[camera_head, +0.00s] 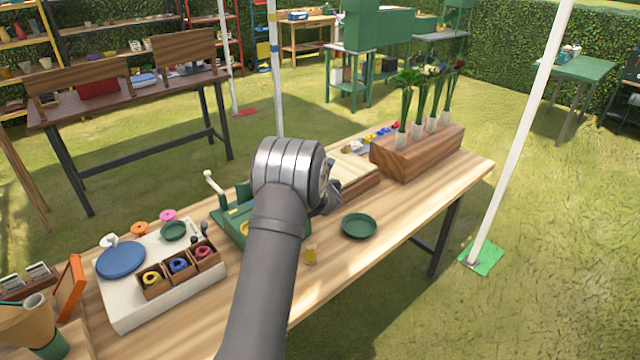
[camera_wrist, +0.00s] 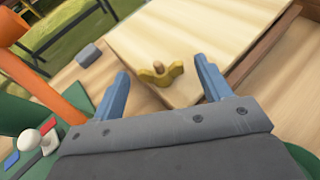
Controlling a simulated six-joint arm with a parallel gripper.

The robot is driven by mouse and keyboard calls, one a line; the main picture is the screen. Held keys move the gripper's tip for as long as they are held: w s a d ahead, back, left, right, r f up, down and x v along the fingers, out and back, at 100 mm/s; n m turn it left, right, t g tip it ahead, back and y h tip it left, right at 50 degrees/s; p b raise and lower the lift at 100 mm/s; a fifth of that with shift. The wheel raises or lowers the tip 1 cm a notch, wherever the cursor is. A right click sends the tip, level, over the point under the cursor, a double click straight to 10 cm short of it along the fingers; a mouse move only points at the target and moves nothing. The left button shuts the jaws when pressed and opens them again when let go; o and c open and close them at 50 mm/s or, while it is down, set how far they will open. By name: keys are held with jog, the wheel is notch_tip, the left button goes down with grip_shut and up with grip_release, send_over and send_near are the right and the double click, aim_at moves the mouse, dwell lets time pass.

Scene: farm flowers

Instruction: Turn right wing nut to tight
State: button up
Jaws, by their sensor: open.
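A yellow wing nut (camera_wrist: 160,74) sits on a stud near the corner of a pale wooden board in the wrist view. Its two wings spread roughly left and right. My gripper (camera_wrist: 162,66) is open, with one blue finger to the left of the nut and one to the right, both apart from it. The pale board (camera_wrist: 215,30) also shows in the head view (camera_head: 352,168), beyond my wrist. The wing nut is hidden in the head view, and only one wing nut shows, so I cannot tell how tight it is.
A wooden planter (camera_head: 420,153) with flowers is at the back right. A green device (camera_head: 228,222) stands left. An orange part (camera_wrist: 45,85) rises at left in the wrist view.

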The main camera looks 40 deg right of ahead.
jog(key=shift+w+d+f, duration=0.2)
jog(key=shift+w, duration=0.1)
jog(key=c, duration=1)
jog(key=shift+w+r+m+h, duration=0.1)
jog(key=shift+r+m+h, duration=0.1)
jog(key=shift+m+h, duration=0.1)
jog(key=shift+f+m+g+h, duration=0.1)
jog(key=shift+m+g+h, duration=0.3)
jog(key=shift+g, duration=0.2)
jog(key=o, duration=1)
